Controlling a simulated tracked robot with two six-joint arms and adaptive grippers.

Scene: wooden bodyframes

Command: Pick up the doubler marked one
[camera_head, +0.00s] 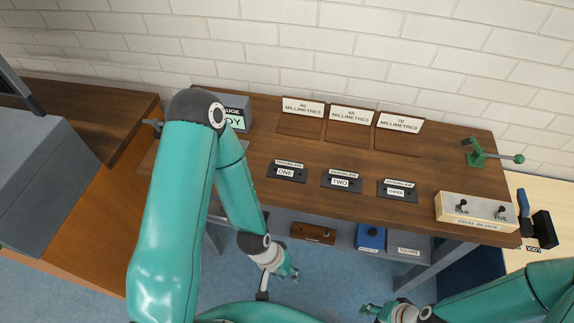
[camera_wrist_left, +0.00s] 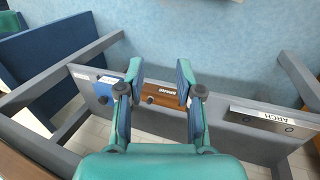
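The doubler marked one (camera_head: 283,179) is a small dark plate with a white label, lying on the wooden bench top left of two similar plates. They are the doubler marked two (camera_head: 341,187) and the doubler marked three (camera_head: 397,195). My left gripper (camera_head: 291,272) hangs in front of the bench, below and apart from the doubler marked one. In the left wrist view its two fingers (camera_wrist_left: 158,78) are spread with nothing held between them. My right gripper (camera_head: 368,309) is low at the bottom of the head view, away from the doublers; its finger opening is unclear.
Signs for millimetre sizes (camera_head: 350,117) stand along the back. Below, a shelf holds a brown block (camera_head: 312,233) and blue block (camera_head: 371,236).

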